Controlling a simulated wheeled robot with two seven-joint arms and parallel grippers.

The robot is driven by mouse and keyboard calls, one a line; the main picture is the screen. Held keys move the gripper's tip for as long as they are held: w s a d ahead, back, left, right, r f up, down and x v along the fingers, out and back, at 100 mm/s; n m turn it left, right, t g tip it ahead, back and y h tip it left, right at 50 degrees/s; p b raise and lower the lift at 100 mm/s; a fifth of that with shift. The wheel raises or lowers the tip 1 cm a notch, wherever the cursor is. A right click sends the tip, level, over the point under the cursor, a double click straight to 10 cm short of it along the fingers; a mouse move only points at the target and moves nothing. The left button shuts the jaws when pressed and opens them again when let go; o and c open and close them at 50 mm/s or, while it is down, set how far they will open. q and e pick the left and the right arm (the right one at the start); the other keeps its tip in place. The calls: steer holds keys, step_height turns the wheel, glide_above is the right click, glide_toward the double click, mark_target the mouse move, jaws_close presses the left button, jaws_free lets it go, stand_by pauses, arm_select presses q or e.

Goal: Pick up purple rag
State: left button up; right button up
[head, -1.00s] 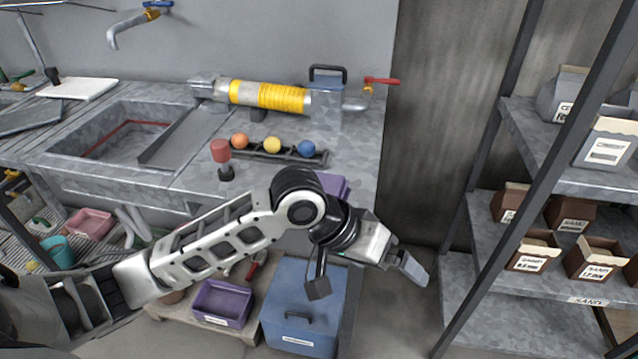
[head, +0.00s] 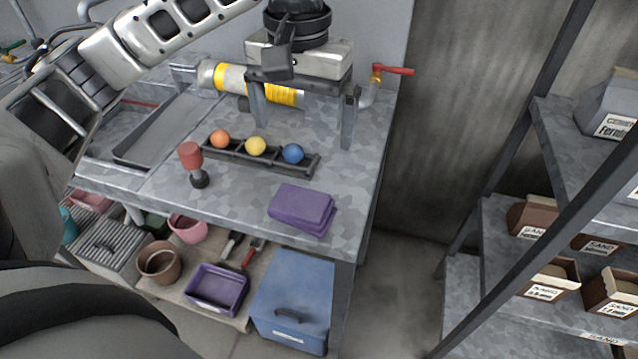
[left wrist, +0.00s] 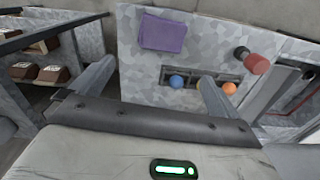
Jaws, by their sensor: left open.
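The purple rag (head: 302,208) lies folded flat on the grey counter (head: 235,205), near its front right edge. It also shows in the left wrist view (left wrist: 163,33), beyond my fingers and between them. My left gripper (head: 303,135) is open and empty above the counter, behind the rag in the head view, its two fingers pointing down. The fingers also show in the left wrist view (left wrist: 155,85). The gripper is apart from the rag. My right gripper is not in view.
A red-topped tool (head: 194,165) stands at the rack's left. A yellow-banded cylinder (head: 230,78) lies behind. A shelf unit (head: 550,120) with boxes stands right, past a floor gap.

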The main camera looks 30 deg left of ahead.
arm_select(q)
steer(key=b, duration=0.2)
glide_above(301, 201)
steer(key=f, duration=0.9)
steer(key=shift+w+d+f, duration=0.1)
steer(key=shift+w+f, duration=0.15)
steer(key=shift+f, duration=0.45)
steer(key=f, duration=0.1)
steer(key=f+b, duration=0.1)
steer(key=f, duration=0.2)
steer(key=shift+s+f, duration=0.25)
steer(key=shift+s, duration=0.05)
steer(key=shift+f, duration=0.25)
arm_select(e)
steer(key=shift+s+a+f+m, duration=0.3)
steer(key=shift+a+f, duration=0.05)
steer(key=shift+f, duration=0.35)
arm_select(q)
steer(key=c, duration=0.7)
